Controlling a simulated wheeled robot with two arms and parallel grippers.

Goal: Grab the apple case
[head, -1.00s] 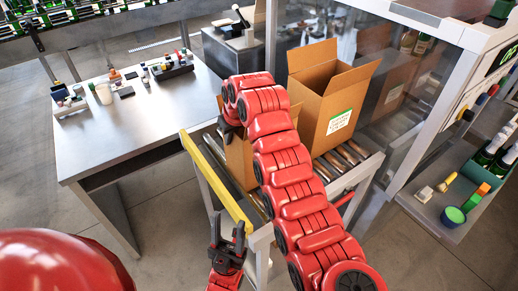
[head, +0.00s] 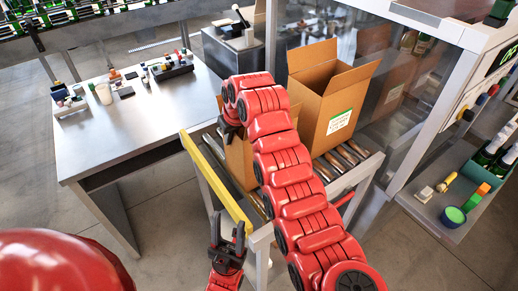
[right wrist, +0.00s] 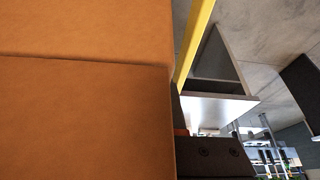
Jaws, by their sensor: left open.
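A cardboard case (head: 238,158) stands on the roller conveyor, mostly hidden behind my right arm. A second, open-topped cardboard case (head: 315,105) with a white and green label stands beside it to the right; the label is too small to read. I cannot tell which one is the apple case. My right gripper (head: 231,131) is at the partly hidden case, its jaws largely out of sight. In the right wrist view, cardboard (right wrist: 85,100) fills the left half, very close to the camera. My left gripper (head: 229,238) is open and empty, in front of the conveyor's near end.
A yellow rail (head: 215,180) runs along the conveyor's left side. A steel table (head: 130,125) with small items stands left. A glass-sided machine frame (head: 425,110) is at the right, with a shelf of bottles and a green-topped tub (head: 453,216). Bare floor lies between table and conveyor.

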